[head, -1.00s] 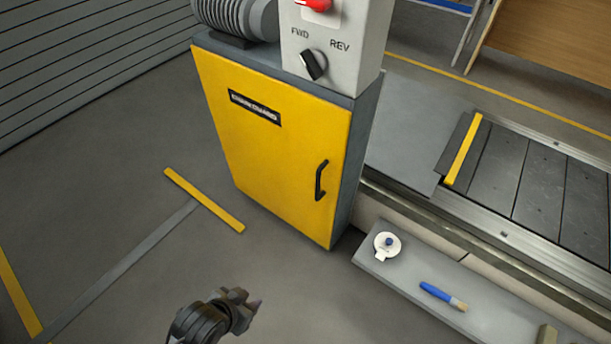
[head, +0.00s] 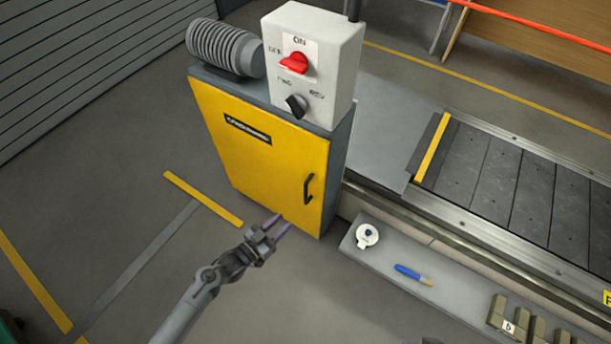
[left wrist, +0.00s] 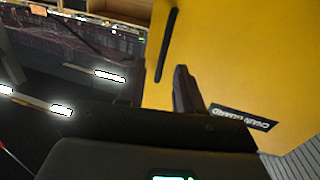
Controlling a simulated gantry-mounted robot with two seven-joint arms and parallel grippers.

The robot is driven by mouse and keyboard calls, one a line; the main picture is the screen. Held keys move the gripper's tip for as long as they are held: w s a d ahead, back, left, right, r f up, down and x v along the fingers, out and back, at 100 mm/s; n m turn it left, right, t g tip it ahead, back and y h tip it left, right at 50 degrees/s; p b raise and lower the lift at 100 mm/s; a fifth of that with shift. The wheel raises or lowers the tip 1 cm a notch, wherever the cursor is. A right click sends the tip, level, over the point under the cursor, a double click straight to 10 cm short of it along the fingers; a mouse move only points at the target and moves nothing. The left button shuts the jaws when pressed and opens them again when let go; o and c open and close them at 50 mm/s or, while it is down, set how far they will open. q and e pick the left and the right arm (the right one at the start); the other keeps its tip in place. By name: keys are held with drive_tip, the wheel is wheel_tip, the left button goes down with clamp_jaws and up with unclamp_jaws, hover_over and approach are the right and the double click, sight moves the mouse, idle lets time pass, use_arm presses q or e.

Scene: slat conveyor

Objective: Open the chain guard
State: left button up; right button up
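The chain guard (head: 262,160) is a yellow door on a grey cabinet, and it looks closed. Its black handle (head: 308,188) stands upright near the door's right edge. My left gripper (head: 278,224) is in front of the door's lower part, left of and below the handle, with its fingers apart and nothing between them. In the left wrist view, the yellow door (left wrist: 225,60) fills the right side, with the handle (left wrist: 166,45) ahead of the fingers and apart from them.
A control box with a red switch (head: 295,62) and a black selector knob (head: 296,105) sits on the cabinet. The slat conveyor (head: 500,180) runs to the right. A low grey shelf (head: 385,250) holds a tape roll, a blue brush and several blocks. The floor left of the cabinet is clear.

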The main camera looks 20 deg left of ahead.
use_arm(q)
approach(305, 191)
drive_tip(key=shift+b+x, duration=2)
drive_tip(key=shift+x, duration=3.3)
use_arm(e)
drive_tip(key=shift+s+f, duration=0.1)
drive_tip(key=shift+f, duration=1.45)
use_arm(q)
drive_tip(key=shift+a, duration=0.1)
drive_tip(key=shift+c, duration=0.2)
clamp_jaws()
use_arm(e)
drive_tip(key=shift+d, duration=0.15)
